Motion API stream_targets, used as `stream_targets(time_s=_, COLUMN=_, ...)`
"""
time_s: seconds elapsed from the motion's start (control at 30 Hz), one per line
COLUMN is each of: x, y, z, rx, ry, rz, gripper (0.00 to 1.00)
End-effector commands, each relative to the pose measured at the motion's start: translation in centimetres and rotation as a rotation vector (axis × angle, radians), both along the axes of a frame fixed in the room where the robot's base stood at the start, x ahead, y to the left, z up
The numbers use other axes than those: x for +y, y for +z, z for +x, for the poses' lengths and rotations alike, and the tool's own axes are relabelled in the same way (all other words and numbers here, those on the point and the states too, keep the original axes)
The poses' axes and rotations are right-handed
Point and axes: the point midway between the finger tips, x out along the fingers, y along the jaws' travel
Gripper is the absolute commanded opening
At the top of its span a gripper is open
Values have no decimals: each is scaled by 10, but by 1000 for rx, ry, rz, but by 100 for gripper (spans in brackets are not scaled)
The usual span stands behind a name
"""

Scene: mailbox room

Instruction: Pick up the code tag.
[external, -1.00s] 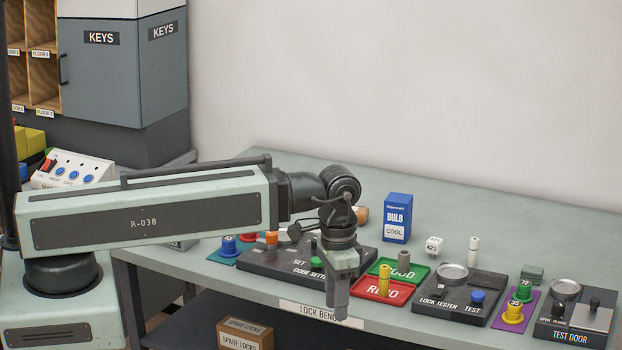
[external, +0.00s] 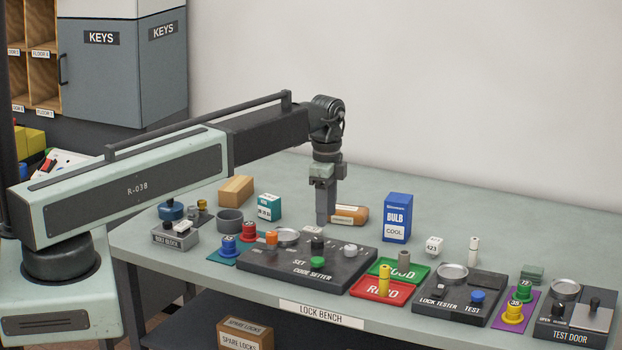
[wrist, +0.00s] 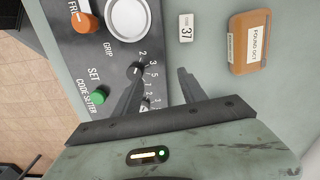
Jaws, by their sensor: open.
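The code tag looks to be the small white tag marked 37 (wrist: 186,27), lying flat on the bench in the wrist view, between the code setter and the found box. In the external view a small white piece (external: 313,230) behind the code setter appears to be the same tag, partly hidden. My gripper (external: 325,220) points down above the back of the code setter. In the wrist view my gripper (wrist: 160,78) is open and empty, with the tag beyond its fingertips.
The code setter (external: 268,265) with raised knobs stands close in front. The orange-brown found box (wrist: 250,42) lies right of the tag in the wrist view.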

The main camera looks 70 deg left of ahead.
Motion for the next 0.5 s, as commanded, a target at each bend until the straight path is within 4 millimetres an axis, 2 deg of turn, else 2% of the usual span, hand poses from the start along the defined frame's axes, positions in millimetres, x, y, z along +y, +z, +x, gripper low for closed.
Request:
stream_targets(time_s=0.03, x=38, y=4, z=2, rx=1, ry=-40, rz=-1, gripper=49)
stream_targets(time_s=0.1, x=66, y=5, z=-3, rx=1, ry=-94, rz=-1, gripper=49)
stream_targets(time_s=0.13, x=74, y=5, z=-6, rx=1, ry=-109, rz=-1, gripper=49)
stream_targets(time_s=0.2, x=81, y=5, z=-8, rx=1, ry=-130, rz=-1, gripper=49)
stream_targets(time_s=0.33, x=80, y=0, z=-10, rx=0, ry=-136, rz=0, gripper=49)
stream_targets(time_s=0.5, x=80, y=-22, z=-9, rx=0, ry=-135, rz=0, gripper=49)
